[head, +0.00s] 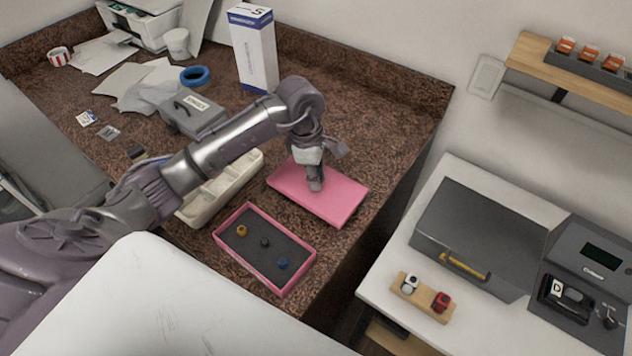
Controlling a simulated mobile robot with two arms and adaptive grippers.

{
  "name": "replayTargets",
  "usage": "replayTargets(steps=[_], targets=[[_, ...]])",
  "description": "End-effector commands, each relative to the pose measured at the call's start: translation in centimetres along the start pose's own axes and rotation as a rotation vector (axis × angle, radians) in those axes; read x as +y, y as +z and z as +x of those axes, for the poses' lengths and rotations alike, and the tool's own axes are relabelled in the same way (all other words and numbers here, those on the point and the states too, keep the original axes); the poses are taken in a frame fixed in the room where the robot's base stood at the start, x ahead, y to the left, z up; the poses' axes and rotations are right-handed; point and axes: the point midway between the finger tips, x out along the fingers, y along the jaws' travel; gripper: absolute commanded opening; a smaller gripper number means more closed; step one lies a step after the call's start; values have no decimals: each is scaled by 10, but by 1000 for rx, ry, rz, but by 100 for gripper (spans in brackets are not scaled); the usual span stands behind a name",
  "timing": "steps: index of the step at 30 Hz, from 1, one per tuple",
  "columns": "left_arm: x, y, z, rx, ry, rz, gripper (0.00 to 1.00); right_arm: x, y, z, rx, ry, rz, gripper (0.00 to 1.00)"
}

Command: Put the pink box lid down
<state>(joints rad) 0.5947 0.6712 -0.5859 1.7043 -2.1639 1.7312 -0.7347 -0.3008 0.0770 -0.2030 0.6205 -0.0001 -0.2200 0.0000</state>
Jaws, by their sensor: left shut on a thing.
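The pink box lid (338,197) is a flat pink rectangle over the brown speckled counter, right of centre in the head view. My left gripper (315,183) points down at the lid's middle and is shut on it, with its fingertips at the top face. I cannot tell whether the lid touches the counter or hangs just above it. The open pink box (228,253) stands nearer, below and left of the lid, with a dark insert and small yellow, black and blue knobs. My right gripper is out of view.
A cream tray (222,188) lies left of the lid, partly behind my arm. A grey case (193,115), a blue tape roll (195,76) and a tall white-blue carton (254,50) stand farther back. The counter's right edge is near the lid. Bare counter (375,120) lies behind it.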

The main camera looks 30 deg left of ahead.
Motion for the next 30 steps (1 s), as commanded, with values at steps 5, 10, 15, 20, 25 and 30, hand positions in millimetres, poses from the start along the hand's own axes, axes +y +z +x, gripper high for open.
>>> replayTargets(steps=[5,10,15,20,25,30], targets=[[-2,-4,19,-1,-6,-2,0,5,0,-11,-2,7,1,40],[-1,-7,38,-1,-2,-1,0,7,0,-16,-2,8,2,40],[0,-7,41,-1,0,1,0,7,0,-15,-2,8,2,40],[0,-8,43,0,0,1,0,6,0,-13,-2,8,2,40],[0,-8,43,0,0,0,41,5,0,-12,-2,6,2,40],[0,-8,43,0,0,0,48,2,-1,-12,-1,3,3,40]])
